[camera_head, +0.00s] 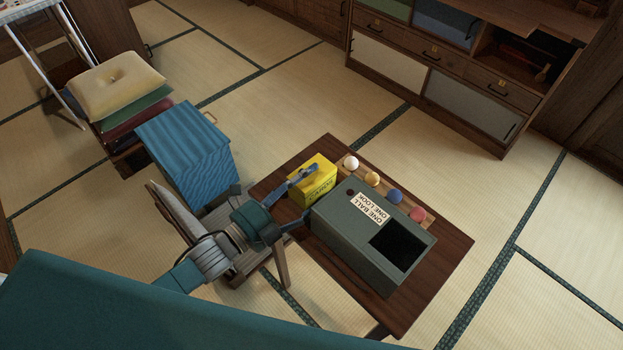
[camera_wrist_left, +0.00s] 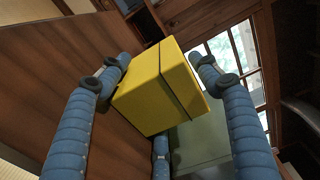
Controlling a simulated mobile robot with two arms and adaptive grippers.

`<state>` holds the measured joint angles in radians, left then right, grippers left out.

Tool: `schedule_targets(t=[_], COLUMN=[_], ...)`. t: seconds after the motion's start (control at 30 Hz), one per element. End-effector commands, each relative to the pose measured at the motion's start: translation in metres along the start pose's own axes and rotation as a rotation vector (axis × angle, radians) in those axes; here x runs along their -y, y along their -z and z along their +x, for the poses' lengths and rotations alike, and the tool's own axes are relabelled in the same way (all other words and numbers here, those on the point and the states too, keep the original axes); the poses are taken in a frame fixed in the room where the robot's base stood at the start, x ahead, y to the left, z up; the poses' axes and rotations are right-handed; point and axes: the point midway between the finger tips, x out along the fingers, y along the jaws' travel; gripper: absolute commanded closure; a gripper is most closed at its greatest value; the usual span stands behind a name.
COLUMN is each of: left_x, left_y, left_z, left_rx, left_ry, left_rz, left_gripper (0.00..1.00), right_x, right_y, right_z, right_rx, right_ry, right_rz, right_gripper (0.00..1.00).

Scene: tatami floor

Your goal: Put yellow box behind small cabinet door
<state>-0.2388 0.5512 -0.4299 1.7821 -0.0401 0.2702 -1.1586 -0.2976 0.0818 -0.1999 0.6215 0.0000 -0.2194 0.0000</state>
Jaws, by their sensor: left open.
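The yellow box (camera_head: 318,187) stands on the small dark wooden table (camera_head: 440,262), against the far left end of a grey-green box. My left gripper (camera_head: 312,190) is open, with one finger across the top of the yellow box and the other near the grey-green box. In the left wrist view, the yellow box (camera_wrist_left: 152,92) lies between the two open fingers (camera_wrist_left: 160,60). Whether they touch it is unclear. The wooden cabinet (camera_head: 440,57) stands at the back right with several door panels; its pale lower-left panel (camera_head: 388,68) looks shut. My right gripper is not in view.
The grey-green box (camera_head: 335,222) has a dark opening and a sign. Several coloured balls (camera_head: 373,179) sit in a row behind it. Tatami between table and cabinet is clear.

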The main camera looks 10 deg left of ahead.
Motion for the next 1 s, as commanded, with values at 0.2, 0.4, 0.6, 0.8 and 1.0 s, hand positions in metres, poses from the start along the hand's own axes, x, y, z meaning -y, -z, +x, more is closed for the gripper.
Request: schedule_targets(t=[0.2, 0.4, 0.6, 0.8, 1.0], left_x=[0.0, 0.0, 0.0, 0.0, 0.013], left_y=[0.0, 0.0, 0.0, 0.0, 0.0], left_z=[0.011, 0.011, 0.011, 0.011, 0.011], left_rx=[-0.001, -0.001, -0.001, 0.0, -0.001], left_ry=[-0.001, -0.001, -0.001, -0.003, 0.001], left_rz=[0.001, 0.001, 0.001, 0.001, 0.001], left_gripper=[0.37, 0.49, 0.8, 0.8, 0.8], right_x=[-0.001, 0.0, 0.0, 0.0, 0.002], right_y=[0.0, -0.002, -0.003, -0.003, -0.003], right_z=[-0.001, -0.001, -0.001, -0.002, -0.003], right_rx=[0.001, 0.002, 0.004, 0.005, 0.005], right_ry=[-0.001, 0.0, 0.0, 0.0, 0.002], right_rz=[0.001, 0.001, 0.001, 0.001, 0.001], right_gripper=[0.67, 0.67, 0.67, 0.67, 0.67])
